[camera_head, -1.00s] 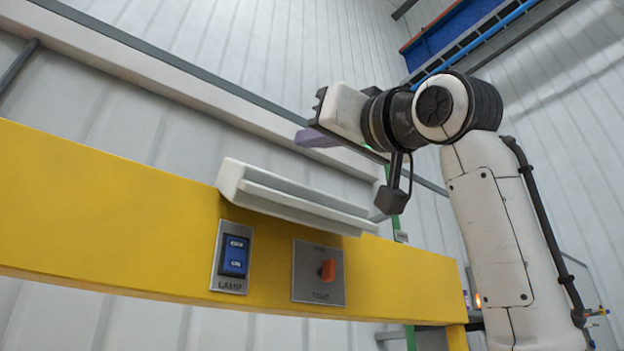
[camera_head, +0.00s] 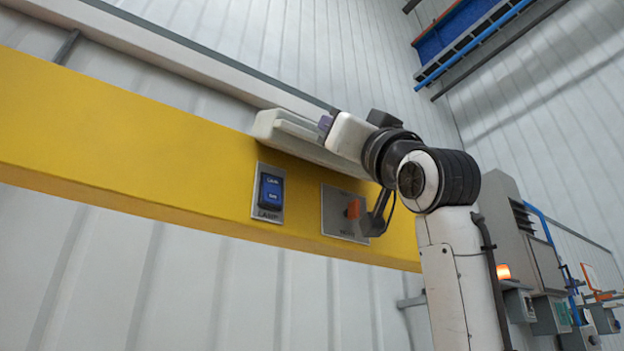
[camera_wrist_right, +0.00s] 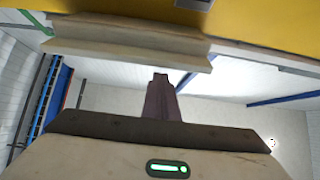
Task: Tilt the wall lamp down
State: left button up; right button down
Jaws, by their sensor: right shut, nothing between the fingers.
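The wall lamp (camera_head: 275,127) is a long, pale, stepped bar fixed along the top of a yellow beam. Its right part is hidden behind my right gripper and wrist. The lamp also shows at the top of the right wrist view (camera_wrist_right: 125,38). My right gripper (camera_head: 324,123) has purple fingers and is shut and empty, in front of the lamp in the head view. In the right wrist view the shut fingers (camera_wrist_right: 161,82) point up towards the lamp, with their tips just below its edge; I cannot tell whether they touch it. My left gripper is not in view.
The yellow beam (camera_head: 130,140) carries a blue lamp switch (camera_head: 270,191) and a plate with an orange knob (camera_head: 353,208), partly hidden by my wrist. Grey equipment with an orange light (camera_head: 503,271) stands at the right. Corrugated wall lies behind.

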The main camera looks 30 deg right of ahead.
pick_arm(q)
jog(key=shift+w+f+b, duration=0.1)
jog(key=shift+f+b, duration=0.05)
jog(key=shift+b, duration=0.2)
pick_arm(e)
jog(key=shift+w+f, duration=0.2)
jog(key=shift+f, duration=0.55)
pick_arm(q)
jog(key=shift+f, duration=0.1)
pick_arm(e)
jog(key=shift+w+a+f, duration=0.1)
jog(key=shift+w+f, duration=0.05)
